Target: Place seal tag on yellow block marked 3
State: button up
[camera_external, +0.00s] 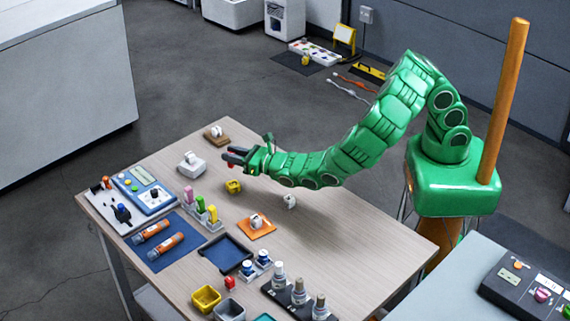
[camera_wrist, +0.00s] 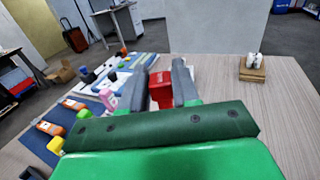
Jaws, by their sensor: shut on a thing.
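My gripper (camera_external: 236,157) is above the far part of the wooden table, with its fingers pointing left. In the wrist view its two grey fingers (camera_wrist: 167,84) are shut on a small red piece (camera_wrist: 161,90), which may be the seal tag; no marking on it is readable. A small yellow object (camera_external: 234,187) is on the table just below and in front of my gripper. A yellow upright block (camera_external: 213,214) stands at the near end of a row with a green and a pink block. I cannot read a 3 on either yellow thing.
A white block (camera_external: 191,168) with a white piece on it stands left of my gripper. A wooden block (camera_external: 216,139) stands behind. An orange mat (camera_external: 262,232), a dark tray (camera_external: 226,260) and several bottles (camera_external: 299,294) are nearer. Bare table lies right of the orange mat.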

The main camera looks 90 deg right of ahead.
jog(key=shift+f, duration=3.35)
jog(key=shift+f, duration=0.15)
jog(key=o, duration=1)
jog(key=shift+r, duration=0.2)
jog(key=shift+v, duration=6)
jog(key=shift+f, duration=0.1)
